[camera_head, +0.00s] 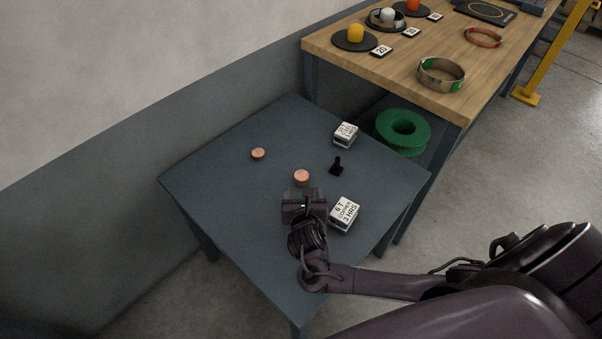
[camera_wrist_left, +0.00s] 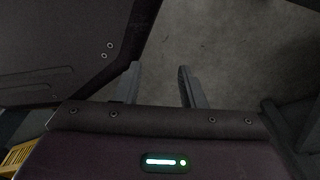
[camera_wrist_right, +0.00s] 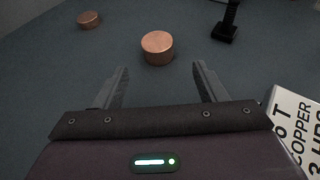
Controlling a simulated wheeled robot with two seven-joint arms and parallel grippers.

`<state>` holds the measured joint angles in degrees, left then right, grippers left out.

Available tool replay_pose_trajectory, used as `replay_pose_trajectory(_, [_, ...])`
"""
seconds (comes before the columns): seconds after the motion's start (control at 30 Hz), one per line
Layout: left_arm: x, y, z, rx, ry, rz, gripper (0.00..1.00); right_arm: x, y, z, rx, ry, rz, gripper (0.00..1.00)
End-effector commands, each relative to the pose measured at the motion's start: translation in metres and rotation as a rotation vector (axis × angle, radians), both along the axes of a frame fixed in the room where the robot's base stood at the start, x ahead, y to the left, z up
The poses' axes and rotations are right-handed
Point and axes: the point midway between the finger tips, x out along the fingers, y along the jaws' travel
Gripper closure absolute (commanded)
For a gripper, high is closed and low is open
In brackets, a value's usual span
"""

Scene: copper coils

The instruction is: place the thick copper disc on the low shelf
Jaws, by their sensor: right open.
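The thick copper disc (camera_head: 302,177) lies flat on the dark grey table (camera_head: 225,200). In the right wrist view the thick disc (camera_wrist_right: 157,47) is just ahead of the fingertips, between their lines. A thinner copper disc (camera_head: 258,153) lies farther left and back; it also shows in the right wrist view (camera_wrist_right: 88,19). My right gripper (camera_head: 303,192) is open and empty, close to the thick disc on its near side. My left gripper (camera_wrist_left: 160,80) is open and empty over bare floor, outside the head view. A dark low shelf (camera_head: 368,112) shows partly under the wooden bench.
A white block labelled copper (camera_head: 345,213) is right of my right gripper. Another labelled block (camera_head: 345,134) and a small black upright piece (camera_head: 336,166) stand behind. The wooden bench (camera_head: 400,85) holds rings and weights.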

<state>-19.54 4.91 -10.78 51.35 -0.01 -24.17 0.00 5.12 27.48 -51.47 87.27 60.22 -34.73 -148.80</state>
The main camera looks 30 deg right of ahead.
Motion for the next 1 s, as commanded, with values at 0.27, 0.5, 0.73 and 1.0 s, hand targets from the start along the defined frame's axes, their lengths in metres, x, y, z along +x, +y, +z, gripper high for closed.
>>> replay_pose_trajectory(0.27, [0.016,-0.003,0.003,-0.001,-0.008,0.002,0.64,0.026,-0.012,-0.011,-0.006,0.001,0.001,0.35])
replay_pose_trajectory(0.5, [0.036,-0.007,0.008,-0.002,-0.019,0.004,0.64,0.057,-0.025,-0.022,-0.002,0.000,0.000,0.35])
replay_pose_trajectory(0.73, [0.042,-0.008,0.012,-0.003,-0.021,0.005,0.64,0.065,-0.029,-0.025,-0.002,0.002,0.002,0.35])
replay_pose_trajectory(1.0, [0.042,-0.008,0.012,-0.003,-0.021,0.005,0.64,0.064,-0.029,-0.025,0.000,0.002,0.002,0.55])
